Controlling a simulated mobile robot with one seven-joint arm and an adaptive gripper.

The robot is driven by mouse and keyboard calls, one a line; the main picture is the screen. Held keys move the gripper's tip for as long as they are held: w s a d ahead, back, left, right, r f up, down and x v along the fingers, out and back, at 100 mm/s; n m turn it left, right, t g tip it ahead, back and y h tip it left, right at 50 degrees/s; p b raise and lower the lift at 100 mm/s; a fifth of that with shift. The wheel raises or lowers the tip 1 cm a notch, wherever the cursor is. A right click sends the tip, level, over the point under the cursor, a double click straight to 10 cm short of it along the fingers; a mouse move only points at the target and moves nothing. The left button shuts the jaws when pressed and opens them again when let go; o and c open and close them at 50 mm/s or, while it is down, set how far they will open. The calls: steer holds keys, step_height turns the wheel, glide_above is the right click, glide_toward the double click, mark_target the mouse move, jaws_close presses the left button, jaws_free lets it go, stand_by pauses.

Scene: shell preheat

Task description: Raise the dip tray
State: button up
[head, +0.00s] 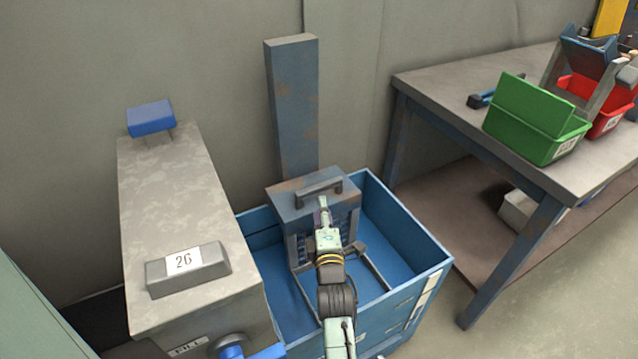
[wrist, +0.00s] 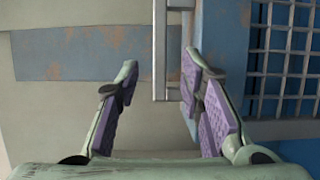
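The dip tray (head: 287,203) is a worn blue-grey carriage with a dark bar handle (head: 318,190) on its top front. It sits low at the foot of a tall blue column (head: 292,100), and its lower frame is down inside the blue tank (head: 428,262). My gripper (head: 322,207) is at the handle, over the tank. In the wrist view my gripper (wrist: 160,72) is open, with the handle bar (wrist: 160,50) showing between its fingertips. I cannot tell whether the bar is within the fingers or just beyond them. The tray's grid (wrist: 288,55) shows at right.
A grey unit (head: 165,215) marked 26, with a blue block (head: 151,118) above its far end, stands left of the tank. A workbench (head: 440,85) with a green bin (head: 535,125) and a red bin (head: 608,118) stands at right. Floor shows between tank and bench.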

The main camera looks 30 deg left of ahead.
mark_target(320, 190)
steer(key=p+x, duration=0.1)
steer(key=x, duration=0.8)
steer(key=shift+c, duration=0.4)
jaws_close()
